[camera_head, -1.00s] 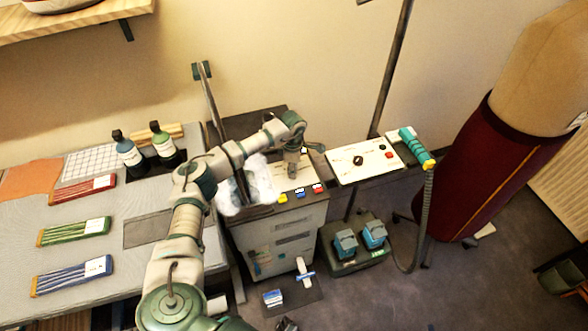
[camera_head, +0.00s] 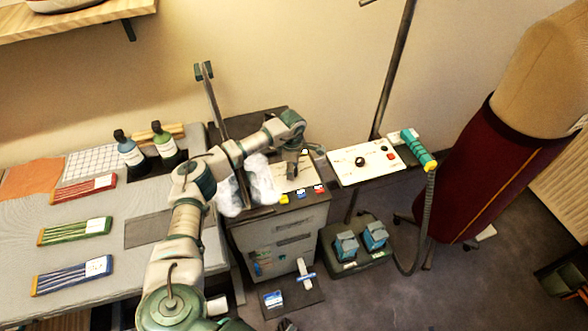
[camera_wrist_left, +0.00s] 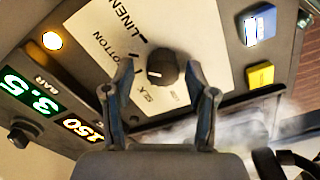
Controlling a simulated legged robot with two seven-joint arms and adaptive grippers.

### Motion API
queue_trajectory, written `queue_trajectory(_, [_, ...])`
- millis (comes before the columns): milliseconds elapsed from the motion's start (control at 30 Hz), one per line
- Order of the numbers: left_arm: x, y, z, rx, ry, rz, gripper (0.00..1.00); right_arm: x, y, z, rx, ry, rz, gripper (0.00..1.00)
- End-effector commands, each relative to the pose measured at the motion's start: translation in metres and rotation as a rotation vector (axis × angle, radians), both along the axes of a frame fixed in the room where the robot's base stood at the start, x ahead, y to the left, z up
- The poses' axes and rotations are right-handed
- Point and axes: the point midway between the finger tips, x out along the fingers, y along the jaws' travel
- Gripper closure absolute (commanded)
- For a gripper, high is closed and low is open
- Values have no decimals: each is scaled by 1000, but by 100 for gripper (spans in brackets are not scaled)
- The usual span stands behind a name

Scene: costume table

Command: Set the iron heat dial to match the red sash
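The red sash (camera_head: 84,189) lies folded with a white tag at the back left of the table. The iron heat dial (camera_wrist_left: 162,68) is a black knob on a pale plate marked LINEN, COTTON and SILK. Its light mark faces left in the left wrist view; the exact setting is hard to read. My left gripper (camera_wrist_left: 158,65) is open, one finger on each side of the knob, with visible gaps. In the head view my left gripper (camera_head: 292,168) is over the station's top panel and hides the dial. My right gripper is out of view.
Yellow (camera_wrist_left: 260,75) and blue (camera_wrist_left: 259,25) buttons sit beside the dial plate. Lit readouts (camera_wrist_left: 80,130) show 3.5 and 150. White steam rises beside my arm. A second panel (camera_head: 343,173) with a black knob stands right. Green (camera_head: 75,231) and blue (camera_head: 72,275) sashes lie on the table.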

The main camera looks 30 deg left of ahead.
Motion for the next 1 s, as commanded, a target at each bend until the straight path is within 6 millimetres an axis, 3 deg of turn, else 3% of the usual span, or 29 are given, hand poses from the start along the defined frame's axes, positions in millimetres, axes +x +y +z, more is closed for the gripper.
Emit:
queue_trajectory(233, [0,-3,-2,-2,3,-4,42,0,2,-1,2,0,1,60])
queue_trajectory(367, [1,-4,8,-3,1,-5,42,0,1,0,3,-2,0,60])
queue_trajectory(800, [1,1,97,-5,0,-3,42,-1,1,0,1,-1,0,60])
queue_trajectory(1000, [0,2,115,-4,3,-2,42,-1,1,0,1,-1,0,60])
